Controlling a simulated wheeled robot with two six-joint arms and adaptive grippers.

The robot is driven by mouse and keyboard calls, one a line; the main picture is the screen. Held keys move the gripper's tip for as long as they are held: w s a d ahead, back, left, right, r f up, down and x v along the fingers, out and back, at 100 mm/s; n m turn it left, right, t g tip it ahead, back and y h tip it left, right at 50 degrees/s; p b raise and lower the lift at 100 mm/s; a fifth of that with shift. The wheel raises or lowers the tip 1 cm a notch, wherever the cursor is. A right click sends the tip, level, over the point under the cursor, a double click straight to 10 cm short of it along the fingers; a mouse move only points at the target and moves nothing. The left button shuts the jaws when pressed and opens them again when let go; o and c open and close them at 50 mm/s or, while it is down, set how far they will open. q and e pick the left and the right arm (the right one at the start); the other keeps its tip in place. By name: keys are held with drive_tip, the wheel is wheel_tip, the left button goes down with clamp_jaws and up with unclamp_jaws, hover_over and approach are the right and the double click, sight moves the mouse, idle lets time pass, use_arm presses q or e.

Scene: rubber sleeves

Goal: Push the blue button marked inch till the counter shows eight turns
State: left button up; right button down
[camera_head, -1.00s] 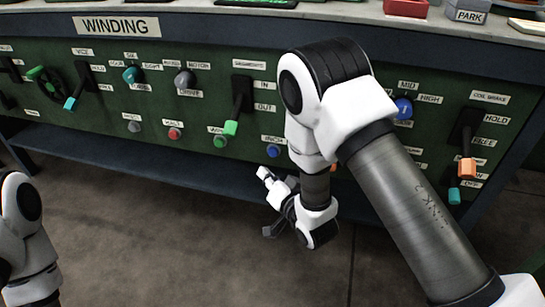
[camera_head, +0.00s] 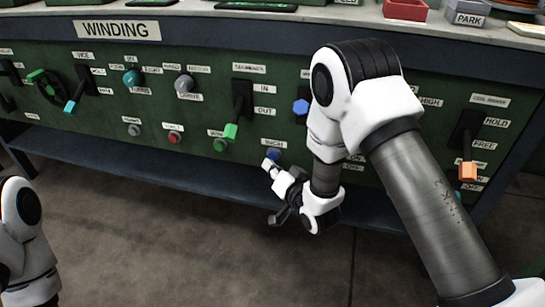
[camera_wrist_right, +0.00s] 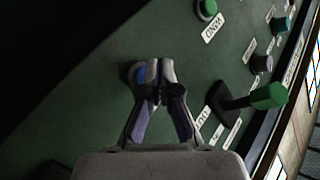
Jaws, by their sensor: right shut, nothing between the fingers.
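The blue button (camera_head: 273,154) sits low on the green panel, just under its INCH label (camera_head: 271,142). My right gripper (camera_head: 268,164) is shut and empty, its tips just below the button in the head view. In the right wrist view the shut fingertips (camera_wrist_right: 154,72) partly cover the blue button (camera_wrist_right: 139,74). They are at or very near it; I cannot tell whether they touch or press it. No turn counter can be made out. Only part of my left arm shows at the left edge; its gripper is out of view.
A green button (camera_head: 220,145) and a green-tipped lever (camera_head: 231,131) are left of the blue button. The lever (camera_wrist_right: 268,95) juts out in the wrist view. A red button (camera_head: 174,138) is farther left. A dark ledge (camera_head: 120,160) runs below the panel.

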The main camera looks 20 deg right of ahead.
drive_tip(key=shift+w, duration=0.1)
idle(0.7)
drive_tip(key=shift+w+d, duration=0.2)
drive_tip(key=shift+w, duration=0.05)
drive_tip(key=shift+w+d, duration=0.25)
drive_tip(key=shift+w, duration=0.05)
idle(0.6)
drive_tip(key=shift+s+a+p, duration=0.1)
drive_tip(key=shift+p, duration=0.2)
drive_tip(key=shift+s+a, duration=0.35)
drive_tip(key=shift+s, duration=0.2)
drive_tip(key=s+a, duration=0.1)
drive_tip(key=s+a+p, duration=0.1)
drive_tip(key=s, duration=0.2)
drive_tip(key=shift+s+a+p, duration=0.1)
drive_tip(key=shift+a+p, duration=0.2)
drive_tip(key=shift+a, duration=0.1)
